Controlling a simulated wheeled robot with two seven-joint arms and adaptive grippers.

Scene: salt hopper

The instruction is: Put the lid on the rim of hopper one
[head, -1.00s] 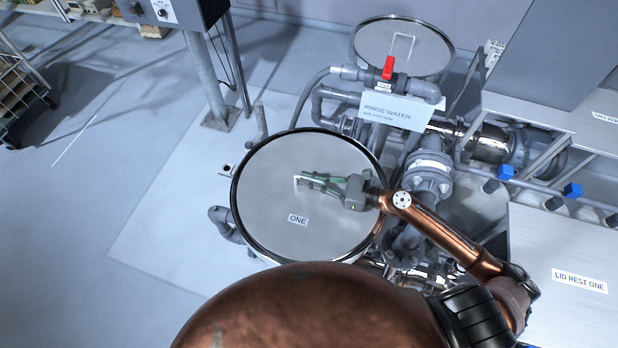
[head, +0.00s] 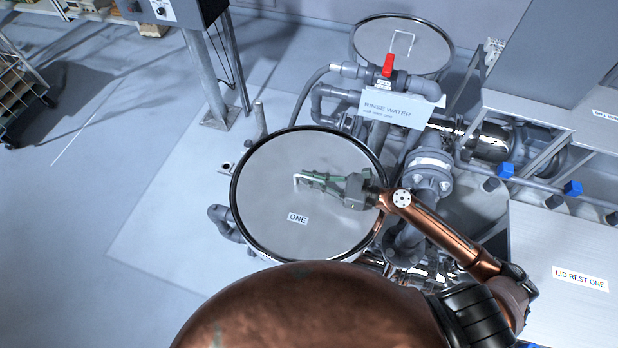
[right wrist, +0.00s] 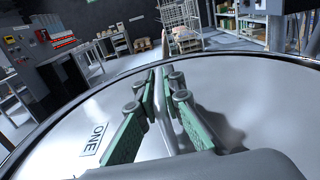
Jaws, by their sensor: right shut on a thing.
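The lid (head: 275,235) is a round, pale metal disc with a dark edge and a label reading ONE. It lies flat at the top of hopper one and hides nearly all of the hopper. I cannot tell whether it touches the rim all round. My right gripper (head: 312,182) is shut on the lid handle (head: 297,180), reaching in from the right. The right wrist view shows the green fingers (right wrist: 158,90) on both sides of the upright handle (right wrist: 165,110), with the lid surface (right wrist: 60,155) below. My left gripper is out of view.
A rinse water sign (head: 396,108) and a red valve handle (head: 388,65) stand behind the lid. Another covered vessel (head: 375,45) is farther back. Grey pipes (head: 430,180) crowd the right side. The lid rest (head: 540,235) is bare at right. Floor at left is clear.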

